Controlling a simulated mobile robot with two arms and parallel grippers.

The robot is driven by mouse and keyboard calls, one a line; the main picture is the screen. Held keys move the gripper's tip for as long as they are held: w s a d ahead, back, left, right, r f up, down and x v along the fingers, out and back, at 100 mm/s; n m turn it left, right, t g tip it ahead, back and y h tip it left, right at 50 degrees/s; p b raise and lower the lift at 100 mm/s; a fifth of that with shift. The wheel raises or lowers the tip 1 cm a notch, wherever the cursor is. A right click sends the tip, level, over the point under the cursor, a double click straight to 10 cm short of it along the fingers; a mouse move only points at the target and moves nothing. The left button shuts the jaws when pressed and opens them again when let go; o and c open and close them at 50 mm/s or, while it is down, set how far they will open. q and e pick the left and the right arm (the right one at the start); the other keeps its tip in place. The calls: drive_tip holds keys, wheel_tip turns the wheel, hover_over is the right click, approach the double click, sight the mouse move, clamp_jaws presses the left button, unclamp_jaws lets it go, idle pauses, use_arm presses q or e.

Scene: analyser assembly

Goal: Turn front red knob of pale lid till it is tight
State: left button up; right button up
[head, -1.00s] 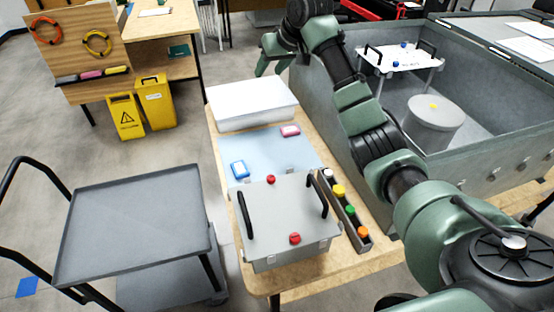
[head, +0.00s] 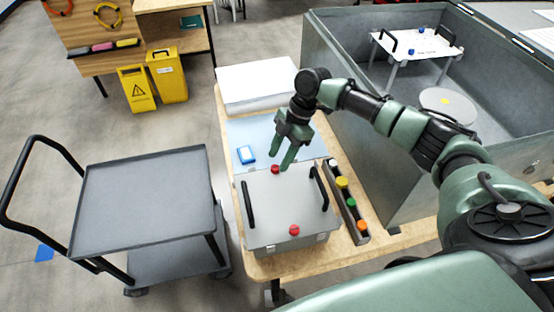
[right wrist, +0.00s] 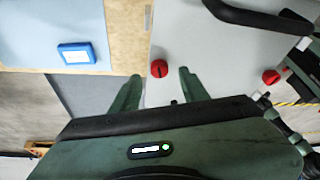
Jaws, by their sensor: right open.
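The pale lid (head: 270,205) of a box on the wooden table carries two red knobs between two black handles. The near red knob (head: 294,230) is clear of both grippers. The far red knob (head: 275,169) sits by the lid's back edge. My right gripper (head: 280,161) is open, pointing down at the far knob. In the right wrist view, the far knob (right wrist: 159,68) appears between the spread fingertips (right wrist: 160,78); I cannot tell whether they touch it. The near knob (right wrist: 271,76) shows to the right there. My left gripper is out of view.
A black handle (head: 318,188) stands on the lid right of the gripper. A rack (head: 345,203) with coloured caps lies beside the box. A blue item (head: 246,154) lies on the pale blue mat, with a white box (head: 256,86) behind. A grey cart (head: 140,200) stands left.

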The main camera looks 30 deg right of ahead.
sight(275, 167)
drive_tip(key=shift+p+x, duration=0.3)
drive_tip(key=shift+x, duration=1.2)
drive_tip(key=shift+d, duration=0.1)
clamp_jaws()
drive_tip(key=m+t+p, duration=0.1)
drive_tip(key=m+p, duration=0.1)
drive_tip(key=shift+s+r+p, duration=0.1)
drive_tip(key=shift+r+p, duration=0.15)
drive_tip(key=shift+p, duration=0.05)
drive_tip(key=shift+m, duration=0.5)
drive_tip(key=shift+f+m, duration=0.2)
drive_tip(key=shift+m, duration=0.1)
unclamp_jaws()
